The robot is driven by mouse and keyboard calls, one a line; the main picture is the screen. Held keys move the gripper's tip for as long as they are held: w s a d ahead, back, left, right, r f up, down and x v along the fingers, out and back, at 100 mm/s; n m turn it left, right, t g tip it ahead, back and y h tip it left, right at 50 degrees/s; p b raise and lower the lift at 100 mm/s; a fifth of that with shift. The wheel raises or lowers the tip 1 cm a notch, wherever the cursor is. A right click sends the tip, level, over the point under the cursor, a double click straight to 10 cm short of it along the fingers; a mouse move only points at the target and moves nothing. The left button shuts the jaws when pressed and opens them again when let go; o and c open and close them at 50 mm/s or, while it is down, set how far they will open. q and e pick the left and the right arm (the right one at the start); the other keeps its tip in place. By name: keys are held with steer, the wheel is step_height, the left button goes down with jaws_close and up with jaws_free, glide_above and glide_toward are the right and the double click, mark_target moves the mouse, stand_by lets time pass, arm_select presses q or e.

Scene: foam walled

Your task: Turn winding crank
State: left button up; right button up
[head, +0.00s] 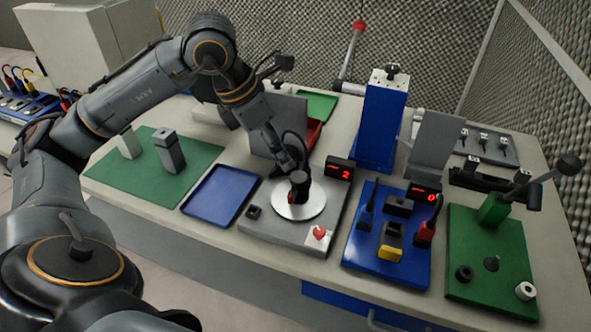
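The winding station is a grey base (263,235) with a round pale disc (316,206) on top. A dark upright crank knob (299,187) stands on the disc. A small display (339,171) behind the disc shows a red 2. A red button (319,233) sits at the base's front right corner. My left arm reaches in from the left, and my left gripper (291,163) is right at the top of the knob. Its fingers are dark and blend with the knob, so whether they are closed around it is unclear. My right gripper is not in view.
A blue tray (219,193) and a green mat (111,178) with two grey blocks lie to the left. A blue board (363,254) with connectors and a display showing 0 stands close on the right. Beyond it is a green board (487,283) with a lever. A blue column (379,128) rises behind.

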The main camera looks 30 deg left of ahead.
mark_target(298, 177)
arm_select(q)
steer(key=x, duration=0.8)
steer(key=shift+w+f, duration=0.2)
steer(key=shift+w, duration=0.05)
steer(key=shift+w+f, duration=0.1)
steer(key=shift+f, duration=0.1)
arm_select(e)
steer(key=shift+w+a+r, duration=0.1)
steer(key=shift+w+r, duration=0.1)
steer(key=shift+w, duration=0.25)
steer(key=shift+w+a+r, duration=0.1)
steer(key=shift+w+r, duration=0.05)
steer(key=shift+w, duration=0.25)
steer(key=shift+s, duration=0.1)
arm_select(q)
steer(key=shift+c, duration=1.3)
steer(key=c, duration=0.9)
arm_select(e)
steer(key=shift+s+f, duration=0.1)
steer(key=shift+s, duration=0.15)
arm_select(q)
steer(key=shift+n, duration=0.4)
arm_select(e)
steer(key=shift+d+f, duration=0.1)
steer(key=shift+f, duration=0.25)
